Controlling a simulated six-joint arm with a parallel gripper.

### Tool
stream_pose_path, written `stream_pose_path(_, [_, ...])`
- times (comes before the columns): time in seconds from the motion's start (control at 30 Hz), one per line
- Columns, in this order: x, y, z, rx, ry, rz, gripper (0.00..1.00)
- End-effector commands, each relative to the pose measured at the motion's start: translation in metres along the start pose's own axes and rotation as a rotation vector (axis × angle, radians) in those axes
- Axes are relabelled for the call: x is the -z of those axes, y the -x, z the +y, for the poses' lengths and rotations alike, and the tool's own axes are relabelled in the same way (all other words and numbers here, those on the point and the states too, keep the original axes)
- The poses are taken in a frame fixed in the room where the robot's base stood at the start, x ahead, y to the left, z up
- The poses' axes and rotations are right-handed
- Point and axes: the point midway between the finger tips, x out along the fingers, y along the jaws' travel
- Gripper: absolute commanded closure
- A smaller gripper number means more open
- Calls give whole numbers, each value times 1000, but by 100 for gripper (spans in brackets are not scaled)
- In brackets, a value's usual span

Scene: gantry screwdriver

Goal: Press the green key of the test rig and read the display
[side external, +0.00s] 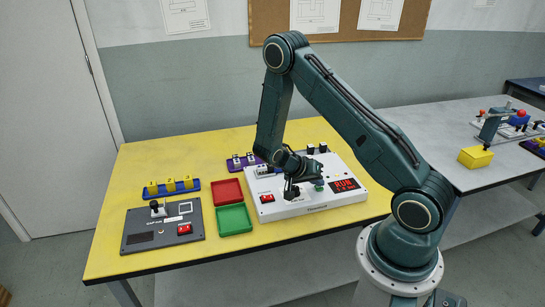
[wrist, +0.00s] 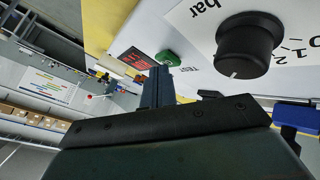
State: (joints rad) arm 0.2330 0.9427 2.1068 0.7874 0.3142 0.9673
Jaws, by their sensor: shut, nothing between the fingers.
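The white test rig (side external: 330,203) stands on the yellow table top. Its green key (side external: 319,187) is on the panel, left of the display (side external: 346,185). The display is lit red; its large characters look like "RUB" or "RUN", and the smaller line below is too small to read. My gripper (side external: 317,179) is shut and empty, its fingertips close above the green key. In the wrist view the shut fingers (wrist: 158,78) point at the green key (wrist: 168,58); I cannot tell whether they touch it. The display (wrist: 135,62) is blurred there.
A black knob (wrist: 248,45) marked "bar" is on the rig beside my gripper. A red tray (side external: 227,192) and a green tray (side external: 234,219) lie left of the rig. A grey panel box (side external: 150,240) is farther left, with a blue rack (side external: 172,188) of yellow blocks behind it.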

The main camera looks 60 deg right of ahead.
Motion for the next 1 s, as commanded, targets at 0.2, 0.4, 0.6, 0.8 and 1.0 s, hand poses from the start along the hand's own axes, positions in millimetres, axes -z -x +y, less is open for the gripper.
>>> stream_pose_path(0.2, [4, 6, 4, 0, 0, -1, 100])
stream_pose_path(0.4, [7, 10, 8, 0, 0, 0, 100])
stream_pose_path(0.6, [7, 10, 8, 0, 0, 0, 100])
stream_pose_path(0.8, [8, 11, 8, 0, 0, 0, 100])
stream_pose_path(1.0, [12, 17, 12, 0, 0, 1, 100])
